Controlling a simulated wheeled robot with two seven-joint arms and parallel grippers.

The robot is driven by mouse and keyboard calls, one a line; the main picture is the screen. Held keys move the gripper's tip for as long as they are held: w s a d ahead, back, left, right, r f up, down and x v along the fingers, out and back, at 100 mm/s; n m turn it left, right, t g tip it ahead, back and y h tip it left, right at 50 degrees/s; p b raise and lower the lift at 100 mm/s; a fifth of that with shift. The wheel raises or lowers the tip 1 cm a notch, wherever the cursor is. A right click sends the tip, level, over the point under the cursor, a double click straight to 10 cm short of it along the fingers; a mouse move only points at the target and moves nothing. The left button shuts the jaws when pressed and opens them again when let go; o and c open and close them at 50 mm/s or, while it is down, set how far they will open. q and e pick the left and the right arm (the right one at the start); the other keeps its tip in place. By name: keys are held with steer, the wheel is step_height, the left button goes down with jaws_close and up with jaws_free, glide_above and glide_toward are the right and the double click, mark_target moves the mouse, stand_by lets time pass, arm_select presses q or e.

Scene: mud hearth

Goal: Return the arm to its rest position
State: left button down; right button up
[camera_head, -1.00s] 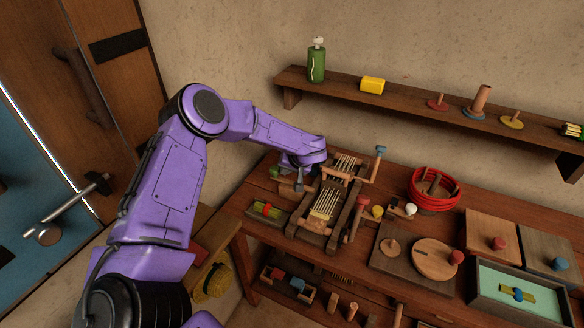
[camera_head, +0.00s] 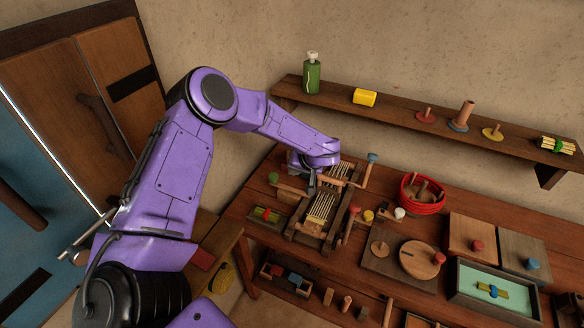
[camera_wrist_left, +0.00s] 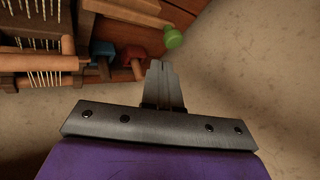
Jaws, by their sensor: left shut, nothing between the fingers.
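My purple left arm (camera_head: 178,165) reaches in from the left and bends over the far left part of the workbench. My left gripper (camera_head: 312,188) is beside the wooden loom-like frame (camera_head: 335,214) with pale strings, partly hidden under the wrist. In the left wrist view, the gripper's fingers (camera_wrist_left: 160,68) are together with nothing between them, near a green knob (camera_wrist_left: 173,38). I cannot tell whether they touch the frame. My right gripper is not in view.
The workbench (camera_head: 440,222) holds a red basket (camera_head: 422,195), boards with knobs and a pale green tray (camera_head: 492,291). A wall shelf (camera_head: 400,113) carries a green bottle (camera_head: 312,75) and a yellow block (camera_head: 364,97). A wooden door (camera_head: 80,90) stands at the left.

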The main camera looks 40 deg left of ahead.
mark_target(291, 234)
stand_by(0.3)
